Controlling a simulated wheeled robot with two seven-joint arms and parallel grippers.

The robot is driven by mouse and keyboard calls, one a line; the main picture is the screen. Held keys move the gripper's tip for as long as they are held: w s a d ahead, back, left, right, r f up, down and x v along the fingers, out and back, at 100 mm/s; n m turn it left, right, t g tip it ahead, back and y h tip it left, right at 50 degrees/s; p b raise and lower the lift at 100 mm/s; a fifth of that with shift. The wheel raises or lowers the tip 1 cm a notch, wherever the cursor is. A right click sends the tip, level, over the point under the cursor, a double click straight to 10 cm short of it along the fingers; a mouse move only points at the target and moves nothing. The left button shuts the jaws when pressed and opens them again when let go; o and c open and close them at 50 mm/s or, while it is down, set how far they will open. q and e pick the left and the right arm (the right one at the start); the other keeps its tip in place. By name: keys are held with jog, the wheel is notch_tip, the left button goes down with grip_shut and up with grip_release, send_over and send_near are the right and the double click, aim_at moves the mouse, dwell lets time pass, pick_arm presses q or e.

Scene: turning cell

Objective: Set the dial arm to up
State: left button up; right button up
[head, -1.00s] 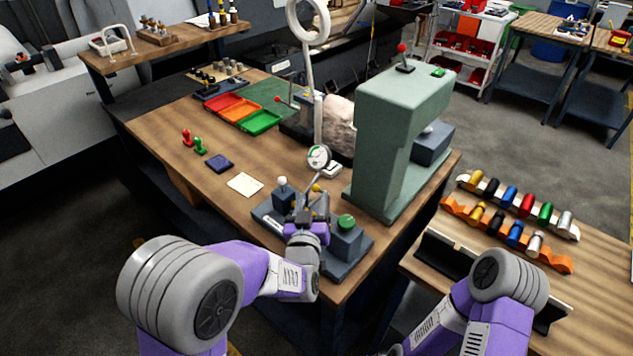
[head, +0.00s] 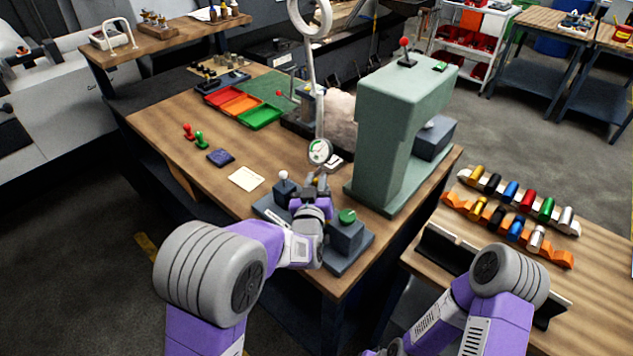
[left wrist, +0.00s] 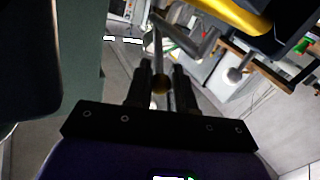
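A dark fixture (head: 337,265) stands at the near right corner of the workbench. It carries a white-knobbed lever (head: 283,175), a green button (head: 347,215) and a round white-faced dial (head: 319,151) at its back. In the left wrist view a thin grey rod with a brass knob (left wrist: 160,86), apparently the dial arm, lies between my left fingers. My left gripper (head: 314,186) is over the middle of the fixture, just in front of the dial. Its fingers are close together with the knob filling the gap, seemingly shut on it.
A tall green press (head: 385,130) stands close right of the fixture. A ring-topped post (head: 312,80) rises behind the dial. A cream card (head: 246,178) and a dark blue pad (head: 220,157) lie to the left. The bench's left front is mostly clear.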

pick_arm(q)
grip_shut()
jog(key=shift+w+d+r+p, duration=0.1)
jog(key=shift+r+p, duration=0.15)
jog(key=shift+p, duration=0.45)
jog(key=m+g+p, duration=0.1)
jog(key=p, duration=0.3)
jog(key=w+d+r+m+g+p, duration=0.1)
jog(key=g+p, duration=0.1)
jog(key=p, duration=0.3)
jog(key=w+m+g+y+p, duration=0.1)
jog(key=g+p, duration=0.1)
jog(key=p, duration=0.3)
jog(key=shift+w+d+r, duration=0.1)
jog(key=shift+d+r, duration=0.1)
jog(key=shift+d, duration=0.1)
jog(key=shift+w+d+f+g+p, duration=0.15)
jog(key=shift+g+p, duration=0.25)
jog(key=shift+p, duration=0.65)
jog(key=shift+f, duration=0.1)
